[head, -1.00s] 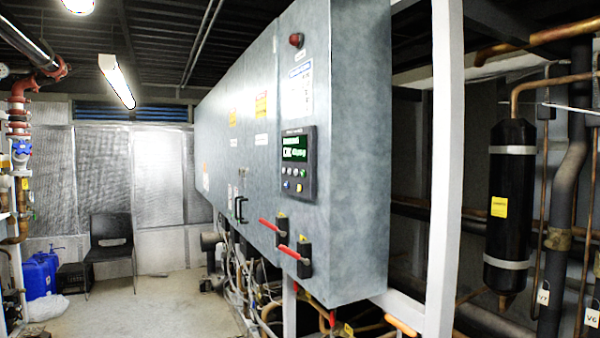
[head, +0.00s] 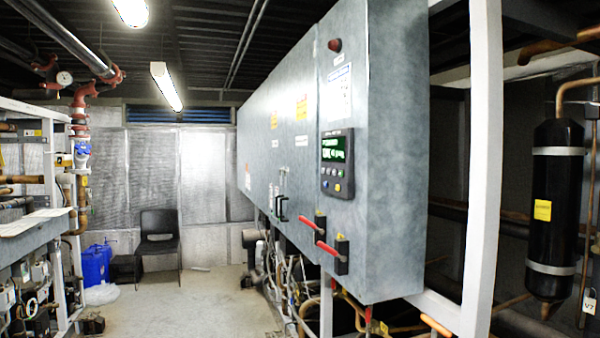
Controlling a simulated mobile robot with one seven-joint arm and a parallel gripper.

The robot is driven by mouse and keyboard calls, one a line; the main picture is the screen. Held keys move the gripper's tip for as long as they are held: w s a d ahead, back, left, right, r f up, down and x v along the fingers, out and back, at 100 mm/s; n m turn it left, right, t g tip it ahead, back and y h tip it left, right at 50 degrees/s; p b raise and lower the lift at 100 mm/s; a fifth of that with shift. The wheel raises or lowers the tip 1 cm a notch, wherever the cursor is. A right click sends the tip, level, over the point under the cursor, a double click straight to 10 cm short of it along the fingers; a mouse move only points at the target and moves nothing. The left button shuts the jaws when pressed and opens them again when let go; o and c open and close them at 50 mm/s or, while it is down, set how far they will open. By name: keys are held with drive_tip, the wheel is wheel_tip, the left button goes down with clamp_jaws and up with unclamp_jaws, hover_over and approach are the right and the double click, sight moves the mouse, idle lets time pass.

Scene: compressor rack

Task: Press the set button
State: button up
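A dark control panel (head: 337,163) with a lit green display (head: 334,149) is mounted on the front of the grey electrical cabinet (head: 394,150). My gripper is not in view.
Two red-handled levers (head: 329,249) stick out below the panel. A white upright post (head: 484,170) stands right of the cabinet, with a black cylinder (head: 556,210) beyond. Pipes and a rack (head: 30,240) line the left. The floor (head: 190,305) between is open; a black chair (head: 160,238) stands at the back.

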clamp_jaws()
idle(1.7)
